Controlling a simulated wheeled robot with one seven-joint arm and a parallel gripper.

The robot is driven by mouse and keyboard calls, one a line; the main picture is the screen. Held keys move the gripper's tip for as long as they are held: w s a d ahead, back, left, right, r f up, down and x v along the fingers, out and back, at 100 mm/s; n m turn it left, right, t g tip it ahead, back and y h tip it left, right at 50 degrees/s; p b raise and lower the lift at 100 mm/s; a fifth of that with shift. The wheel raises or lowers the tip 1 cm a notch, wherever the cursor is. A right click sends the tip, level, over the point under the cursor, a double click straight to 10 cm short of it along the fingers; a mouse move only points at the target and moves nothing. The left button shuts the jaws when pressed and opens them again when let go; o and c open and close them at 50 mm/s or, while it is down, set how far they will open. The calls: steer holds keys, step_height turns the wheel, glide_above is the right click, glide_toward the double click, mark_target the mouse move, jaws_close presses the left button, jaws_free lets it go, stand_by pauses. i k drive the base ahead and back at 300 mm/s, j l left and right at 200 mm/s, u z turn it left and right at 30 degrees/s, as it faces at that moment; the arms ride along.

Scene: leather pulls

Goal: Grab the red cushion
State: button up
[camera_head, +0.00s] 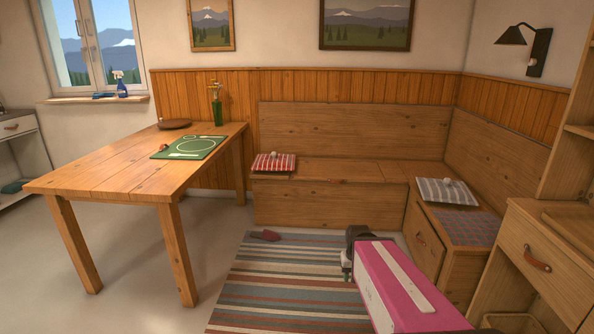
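The red cushion (266,164), with red and white stripes, lies flat on the left end of the wooden bench seat. My gripper (346,272) shows as a small dark shape at the end of my pink arm, low over the striped rug. It is well in front of the cushion and to its right, apart from it. My own arm partly hides it, and I cannot see its finger gap.
A wooden table (95,180) with a green mat (190,147) stands left of the bench (330,205). A grey striped cushion (447,192) lies on the right bench. A dark red object (265,236) lies on the rug (280,290). A drawer cabinet (535,260) stands at right.

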mark_target(273, 161)
steer(key=i, duration=1.8)
steer(key=i+l+u, duration=0.2)
steer(key=i, duration=0.35)
steer(key=i+u, duration=0.2)
steer(key=i, duration=0.3)
steer(key=i+l+u, duration=0.2)
steer(key=i, duration=0.3)
steer(key=i+l, duration=0.05)
steer(key=l, duration=0.05)
